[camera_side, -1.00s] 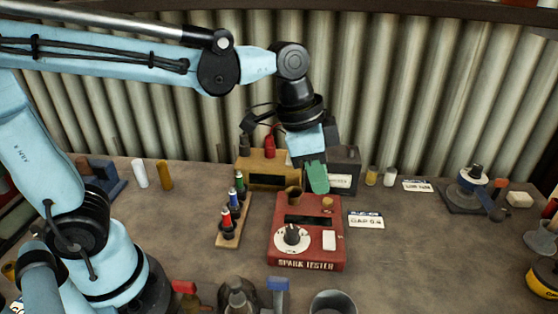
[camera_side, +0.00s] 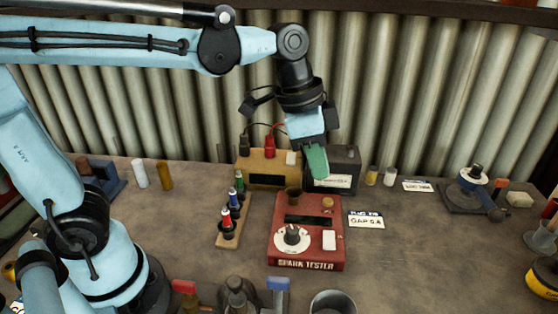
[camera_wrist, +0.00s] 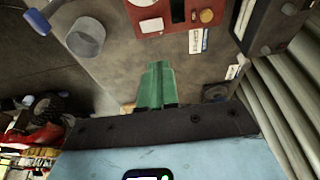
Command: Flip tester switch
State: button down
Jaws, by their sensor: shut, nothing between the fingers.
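The red spark tester (camera_side: 306,250) sits on the bench, with a white switch (camera_side: 329,240) at its front right and a round white dial with a black knob (camera_side: 292,236) at its front left. It also has a dark slot-like window and a brass knob (camera_side: 327,203). My gripper (camera_side: 317,162), with green fingers, is shut and empty above and behind the tester, touching nothing that I can see. In the wrist view the green fingers (camera_wrist: 156,85) are together, and part of the tester (camera_wrist: 178,14) with the white switch (camera_wrist: 151,25) shows at the top edge.
A wooden rack of spark plugs (camera_side: 229,232) stands left of the tester. Behind it are a tan box (camera_side: 262,181) with clips and a dark box (camera_side: 345,165). A label card (camera_side: 366,220) lies right of it. A cup (camera_side: 333,303) stands in front.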

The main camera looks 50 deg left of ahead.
jog(key=shift+f, duration=0.1)
send_near(326, 239)
jog(key=w+f, duration=0.2)
jog(key=f, duration=0.1)
jog(key=w+d+f, duration=0.1)
jog(key=shift+f, duration=0.35)
jog(key=shift+s+d+r, duration=0.35)
jog(key=shift+s+d, duration=0.15)
jog(key=shift+d, duration=0.05)
jog(key=shift+r, duration=0.1)
jog(key=d+v, duration=0.2)
jog(key=v, duration=1.1)
jog(key=shift+s+r, duration=0.35)
jog(key=shift+r, duration=0.1)
jog(key=shift+a, duration=0.15)
